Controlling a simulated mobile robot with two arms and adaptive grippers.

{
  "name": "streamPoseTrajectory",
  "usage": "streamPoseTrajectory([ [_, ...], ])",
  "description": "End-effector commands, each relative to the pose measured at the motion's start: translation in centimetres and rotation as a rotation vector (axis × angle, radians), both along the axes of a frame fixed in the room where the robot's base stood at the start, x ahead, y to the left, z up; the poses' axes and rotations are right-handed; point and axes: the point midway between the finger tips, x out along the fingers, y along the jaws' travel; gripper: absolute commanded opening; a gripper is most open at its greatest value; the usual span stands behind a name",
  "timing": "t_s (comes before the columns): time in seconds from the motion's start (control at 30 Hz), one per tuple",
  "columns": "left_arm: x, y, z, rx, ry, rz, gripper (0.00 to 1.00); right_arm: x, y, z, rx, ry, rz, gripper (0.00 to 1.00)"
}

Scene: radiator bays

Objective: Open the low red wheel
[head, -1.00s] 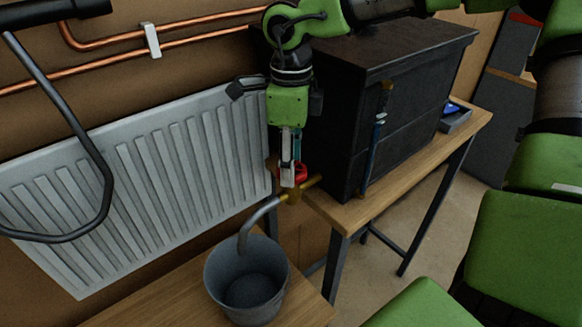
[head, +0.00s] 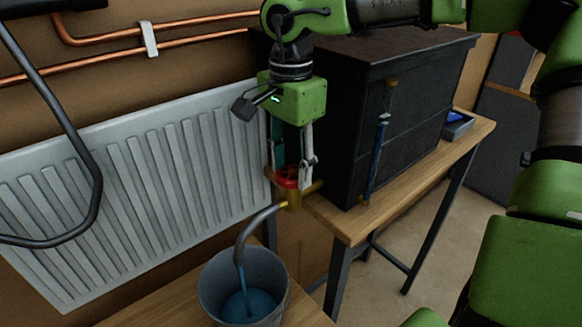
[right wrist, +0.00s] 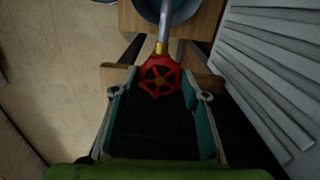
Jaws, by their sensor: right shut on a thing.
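The low red wheel (head: 288,173) sits on a brass valve (head: 293,198) beside the radiator's lower right end. My right gripper (head: 289,182) points down over it, shut on the wheel with one finger on each side. In the right wrist view, the red spoked wheel (right wrist: 160,76) lies between the fingertips of my right gripper (right wrist: 160,86). A grey spout (head: 252,226) curves from the valve down into a grey bucket (head: 212,285). Blue water (head: 249,305) shows in the bucket, below the spout's end. My left gripper is not in view.
A white radiator (head: 150,180) hangs on the brown wall, with copper pipes (head: 190,38) above. A large black chest (head: 400,120) stands on a wooden bench (head: 350,222) close to the valve's right. A small blue-topped tray (head: 457,122) lies at the bench's far end.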

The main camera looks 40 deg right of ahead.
Motion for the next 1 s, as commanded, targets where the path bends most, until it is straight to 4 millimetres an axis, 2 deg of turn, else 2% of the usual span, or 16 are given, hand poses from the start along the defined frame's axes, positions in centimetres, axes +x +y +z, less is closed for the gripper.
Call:
streamPoseTrajectory([
  [0.4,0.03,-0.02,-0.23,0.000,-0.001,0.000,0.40,0.04,-0.01,0.02,0.000,-0.002,0.211,0.19],
  [1.0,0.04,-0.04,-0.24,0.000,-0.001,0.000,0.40,0.04,-0.01,0.05,0.000,-0.003,0.247,0.19],
])
